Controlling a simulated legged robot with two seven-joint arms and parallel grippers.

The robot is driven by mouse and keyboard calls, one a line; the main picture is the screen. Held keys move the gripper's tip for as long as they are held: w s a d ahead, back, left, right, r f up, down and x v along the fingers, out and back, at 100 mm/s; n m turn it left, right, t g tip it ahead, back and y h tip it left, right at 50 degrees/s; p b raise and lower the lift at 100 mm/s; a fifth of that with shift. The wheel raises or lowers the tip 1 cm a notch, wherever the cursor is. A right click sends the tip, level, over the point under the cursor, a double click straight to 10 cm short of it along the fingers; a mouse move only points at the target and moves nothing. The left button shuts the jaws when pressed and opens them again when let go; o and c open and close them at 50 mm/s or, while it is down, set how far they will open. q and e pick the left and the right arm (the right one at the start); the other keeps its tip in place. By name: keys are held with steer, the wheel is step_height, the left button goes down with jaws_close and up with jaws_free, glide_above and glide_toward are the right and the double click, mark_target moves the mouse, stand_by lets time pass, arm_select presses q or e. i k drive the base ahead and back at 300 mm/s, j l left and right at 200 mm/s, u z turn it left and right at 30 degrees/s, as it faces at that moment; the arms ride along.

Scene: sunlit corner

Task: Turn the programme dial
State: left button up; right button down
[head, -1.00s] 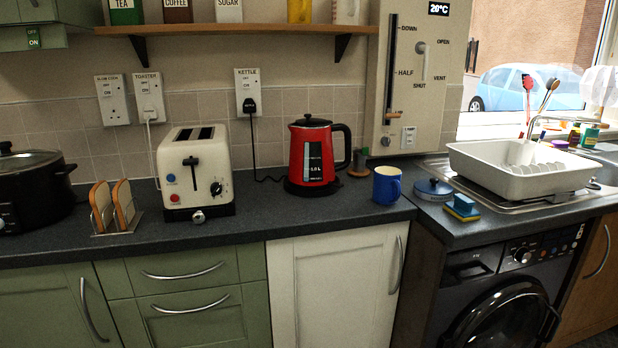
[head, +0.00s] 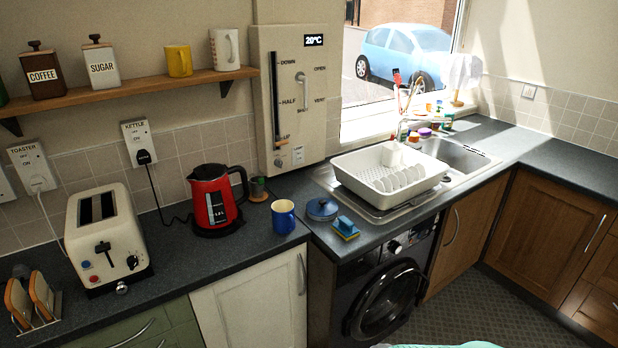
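The black washing machine (head: 330,290) stands under the counter, right of the white cupboard door. Its control panel runs along the top front, just under the counter edge. The round programme dial (head: 396,247) is on this panel, above the round door (head: 386,298). The dial is small here and I cannot read its setting. The washing machine door looks shut. Neither of my grippers shows in the head view.
A blue mug (head: 283,217), a blue-lidded pot (head: 322,208) and sponges (head: 345,228) sit on the counter near the machine. A white dish rack (head: 370,190) stands behind. The patterned floor (head: 500,310) to the right is clear.

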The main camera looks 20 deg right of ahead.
mark_target(397, 248)
steer(key=z, duration=1.25)
steer(key=i+u, duration=0.35)
steer(key=i+l+u, duration=0.1)
steer(key=i+u, duration=0.25)
steer(key=i+l+u, duration=0.15)
steer(key=u, duration=0.2)
